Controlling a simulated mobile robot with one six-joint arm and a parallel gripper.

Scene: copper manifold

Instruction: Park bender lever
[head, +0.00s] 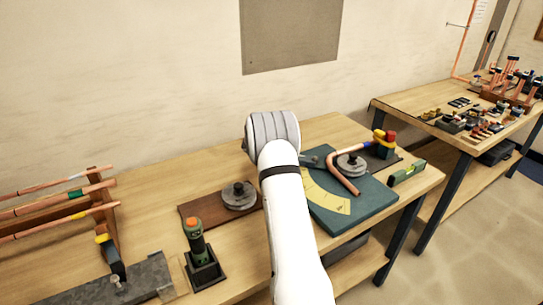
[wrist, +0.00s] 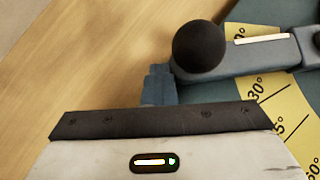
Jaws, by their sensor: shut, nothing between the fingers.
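The bender is a dark green plate (head: 372,208) on the workbench, with a yellow angle scale (head: 328,198) and a round grey former (head: 351,165). A bent copper tube (head: 338,172) lies over it. In the wrist view the bender lever (wrist: 262,55) is a blue-grey bar with a black ball knob (wrist: 200,46), lying across the scale (wrist: 266,98). My gripper (wrist: 158,82) is shut and empty, its tips just below and left of the knob; I cannot tell if they touch it. In the head view my arm hides the gripper and most of the lever.
A second grey disc (head: 239,196) on a brown board and a green-and-orange tool in a black stand (head: 201,255) are left of my arm. A tube rack (head: 108,210) stands far left. A green level (head: 407,173) lies right. A second bench (head: 440,128) holds fittings.

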